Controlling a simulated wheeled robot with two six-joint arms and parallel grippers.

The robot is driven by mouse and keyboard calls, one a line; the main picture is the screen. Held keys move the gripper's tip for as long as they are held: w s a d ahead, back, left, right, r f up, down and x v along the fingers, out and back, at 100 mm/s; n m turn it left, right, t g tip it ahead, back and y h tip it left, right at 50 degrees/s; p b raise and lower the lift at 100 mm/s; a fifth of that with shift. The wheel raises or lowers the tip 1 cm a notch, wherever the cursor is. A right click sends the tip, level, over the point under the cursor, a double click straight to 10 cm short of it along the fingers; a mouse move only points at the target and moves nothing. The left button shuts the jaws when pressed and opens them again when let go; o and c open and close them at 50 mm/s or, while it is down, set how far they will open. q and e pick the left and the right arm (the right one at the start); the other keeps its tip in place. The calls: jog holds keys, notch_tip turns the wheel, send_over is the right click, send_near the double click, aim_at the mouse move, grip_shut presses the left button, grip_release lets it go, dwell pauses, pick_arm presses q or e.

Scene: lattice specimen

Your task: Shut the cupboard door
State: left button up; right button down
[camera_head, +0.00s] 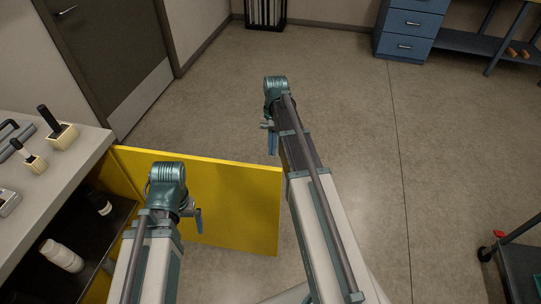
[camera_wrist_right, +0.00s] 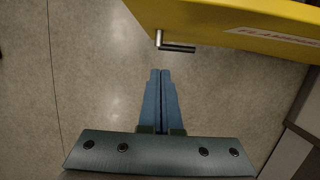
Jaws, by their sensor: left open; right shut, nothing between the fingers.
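The yellow cupboard door (camera_head: 240,205) stands open, sticking out from the cupboard (camera_head: 45,190) at the left into the room. In the right wrist view the door (camera_wrist_right: 215,22) spans the top, with a dark bar handle (camera_wrist_right: 178,47) and a partly readable label. My right gripper (camera_head: 272,145) is shut and empty, beyond the door's far side near its free edge. In the right wrist view its blue fingers (camera_wrist_right: 160,75) point toward the handle, with a gap between. My left gripper (camera_head: 198,220) is open and empty, on the near side of the door; contact with the door cannot be told.
Dark shelves inside hold a white bottle (camera_head: 62,256) and a dark bottle (camera_head: 99,202). A blue drawer unit (camera_head: 410,30) is at the back right, a cart (camera_head: 520,265) at lower right. Floor between is clear.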

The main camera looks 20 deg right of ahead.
aim_at(269, 178)
jog(key=shift+s+a+f+b, duration=0.6)
jog(key=shift+s+f+b, duration=0.25)
jog(key=shift+f+b, duration=0.6)
jog(key=shift+s+a+f+b, duration=0.55)
jog(key=shift+s+f+b, duration=0.35)
jog(key=shift+f+b, duration=0.5)
jog(key=shift+s+a+f+b, duration=0.6)
jog(key=shift+s+f+b, duration=0.25)
jog(key=shift+f+b, duration=0.6)
jog(key=shift+f, duration=0.15)
